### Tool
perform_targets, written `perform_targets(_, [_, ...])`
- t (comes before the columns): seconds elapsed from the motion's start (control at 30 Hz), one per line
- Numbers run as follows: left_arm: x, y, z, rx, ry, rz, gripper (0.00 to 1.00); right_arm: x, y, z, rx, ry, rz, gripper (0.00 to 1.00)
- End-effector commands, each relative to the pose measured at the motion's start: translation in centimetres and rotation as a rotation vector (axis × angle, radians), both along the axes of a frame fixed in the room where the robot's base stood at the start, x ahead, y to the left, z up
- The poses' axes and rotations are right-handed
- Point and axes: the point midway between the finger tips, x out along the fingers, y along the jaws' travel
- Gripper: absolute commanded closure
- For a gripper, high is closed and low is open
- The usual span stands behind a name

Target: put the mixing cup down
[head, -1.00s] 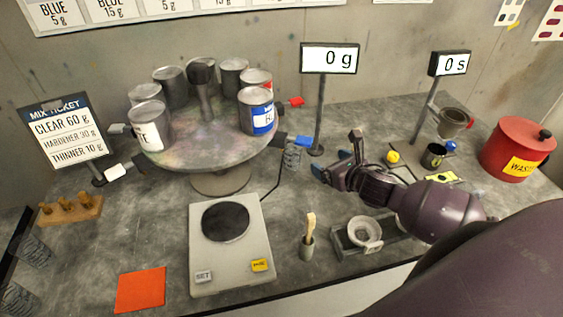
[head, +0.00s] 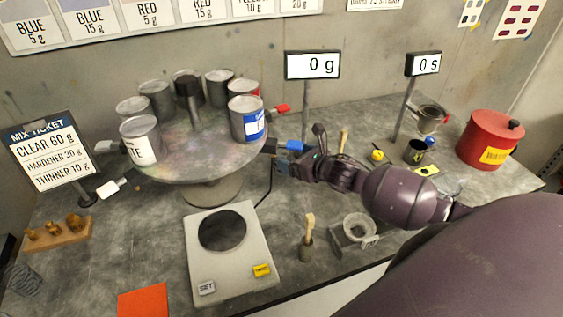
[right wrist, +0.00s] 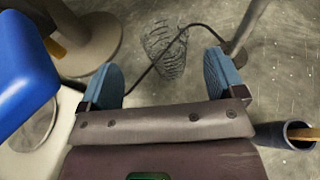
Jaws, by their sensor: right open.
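A clear, patterned mixing cup (right wrist: 165,48) stands on the grey bench in the right wrist view, just beyond and between the fingertips of my right gripper (right wrist: 163,78). The fingers are apart and nothing is held between them. In the head view my right gripper (head: 287,164) is beside the round turntable, near the foot of the scale display, and it hides the cup. My left gripper is not in view.
A blue handle (right wrist: 22,72) is close on the left. The turntable (head: 200,165) carries several cans. The scale (head: 232,270) has an empty plate; its display (head: 313,65) reads 0 g. A red waste can (head: 490,140) is at right.

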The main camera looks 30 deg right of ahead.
Motion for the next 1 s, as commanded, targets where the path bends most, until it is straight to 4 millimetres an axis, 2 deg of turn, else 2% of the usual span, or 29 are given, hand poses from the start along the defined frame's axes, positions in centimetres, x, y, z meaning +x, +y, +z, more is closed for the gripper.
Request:
perform_targets(0.13, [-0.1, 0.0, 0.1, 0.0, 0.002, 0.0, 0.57, 0.8, 0.1, -0.2, 0.002, 0.0, -0.001, 0.11])
perform_targets(0.5, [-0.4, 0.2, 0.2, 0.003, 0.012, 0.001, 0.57, 4.8, 0.3, -1.2, 0.002, 0.0, -0.001, 0.11])
perform_targets(0.8, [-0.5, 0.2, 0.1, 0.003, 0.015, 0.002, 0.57, 5.2, 0.3, -1.4, 0.0, 0.0, 0.0, 0.11])
perform_targets(0.83, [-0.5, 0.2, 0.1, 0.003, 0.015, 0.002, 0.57, 5.2, 0.3, -1.4, 0.0, 0.0, 0.0, 0.13])
perform_targets(1.0, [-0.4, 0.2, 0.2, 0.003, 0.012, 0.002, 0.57, 5.1, 0.3, -1.4, 0.0, 0.0, 0.0, 0.39])
